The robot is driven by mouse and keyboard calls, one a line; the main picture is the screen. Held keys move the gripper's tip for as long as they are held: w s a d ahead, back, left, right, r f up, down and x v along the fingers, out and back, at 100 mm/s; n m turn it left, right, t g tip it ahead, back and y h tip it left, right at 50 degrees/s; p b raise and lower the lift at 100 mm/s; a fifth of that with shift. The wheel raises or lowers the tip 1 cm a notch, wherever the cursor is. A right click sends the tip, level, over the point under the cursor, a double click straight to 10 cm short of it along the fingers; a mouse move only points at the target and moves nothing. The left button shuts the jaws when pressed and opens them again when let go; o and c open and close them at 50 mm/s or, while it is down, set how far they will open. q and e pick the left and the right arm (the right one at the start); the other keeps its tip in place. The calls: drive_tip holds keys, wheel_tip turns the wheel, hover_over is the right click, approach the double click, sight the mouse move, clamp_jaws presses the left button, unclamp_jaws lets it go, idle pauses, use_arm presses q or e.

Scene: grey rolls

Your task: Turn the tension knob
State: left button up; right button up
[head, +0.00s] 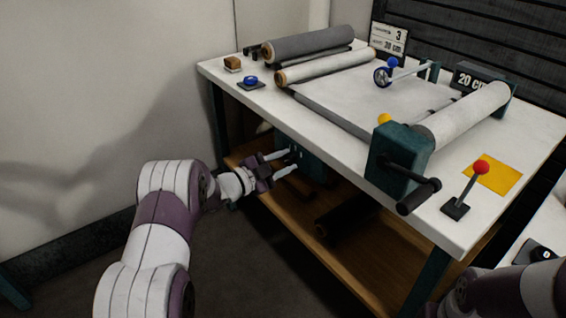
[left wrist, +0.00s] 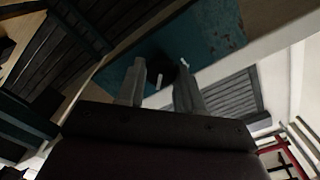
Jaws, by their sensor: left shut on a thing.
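A dark knob (left wrist: 161,70) with a pale mark sits on a teal panel (left wrist: 215,35) in the left wrist view. The two pale fingers of my left gripper (left wrist: 161,92) stand on either side of it and are shut on it. In the head view my left gripper (head: 287,162) reaches under the tabletop at the front, to a teal box (head: 314,172). The knob cannot be made out clearly in the head view. My right gripper is not in view; only part of my right arm shows at the bottom right.
The white table (head: 335,95) carries grey and white rolls, a crank handle (head: 408,180), a red-topped lever (head: 470,185), a yellow square (head: 495,173) and a blue button (head: 251,82). A wooden shelf (head: 345,262) lies below. Open floor is left of it.

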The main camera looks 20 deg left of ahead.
use_arm(q)
drive_tip(key=o, duration=1)
drive_tip(key=shift+s, duration=0.1)
drive_tip(key=p+v, duration=0.3)
drive_tip(key=v, duration=0.9)
drive_tip(key=shift+s+a, duration=0.2)
drive_tip(key=shift+a, duration=0.05)
